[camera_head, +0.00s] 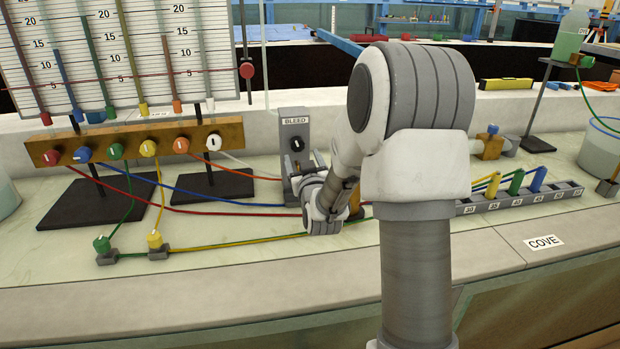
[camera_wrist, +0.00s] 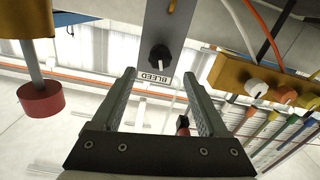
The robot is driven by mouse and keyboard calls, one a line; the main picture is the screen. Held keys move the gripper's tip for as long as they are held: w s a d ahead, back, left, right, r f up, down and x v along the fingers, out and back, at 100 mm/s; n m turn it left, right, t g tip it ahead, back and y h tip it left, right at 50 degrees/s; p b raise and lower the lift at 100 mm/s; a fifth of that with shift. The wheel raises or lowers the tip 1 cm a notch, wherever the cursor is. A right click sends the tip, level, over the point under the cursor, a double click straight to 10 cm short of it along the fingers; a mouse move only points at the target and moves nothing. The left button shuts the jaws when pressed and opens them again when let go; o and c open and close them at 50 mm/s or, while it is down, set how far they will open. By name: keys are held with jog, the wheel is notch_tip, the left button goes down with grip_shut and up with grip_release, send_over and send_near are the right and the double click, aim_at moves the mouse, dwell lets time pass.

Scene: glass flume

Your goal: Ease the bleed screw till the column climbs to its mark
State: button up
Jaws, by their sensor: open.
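The bleed screw is a black knob (camera_head: 296,144) with a white pointer line, on a grey upright block (camera_head: 304,128) labelled BLEED. In the wrist view the knob (camera_wrist: 160,56) appears upside down, just beyond and between my open fingertips. My gripper (camera_wrist: 162,78) is empty; I see no contact with the knob. In the head view my gripper (camera_head: 308,166) is just below and right of the knob, partly hidden by my arm. A scale board (camera_head: 124,45) holds slanted tubes with coloured columns. A thin dark red line crosses the board near 5.
A brass manifold (camera_head: 130,141) with coloured knobs stands left of the block. Coloured hoses run across the bench around its base. A grey rack (camera_head: 518,198) with coloured plugs lies right. The bench front (camera_head: 190,272) is clear.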

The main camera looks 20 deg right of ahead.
jog(key=v, duration=1)
jog(key=shift+s, duration=0.1)
dwell(6.9)
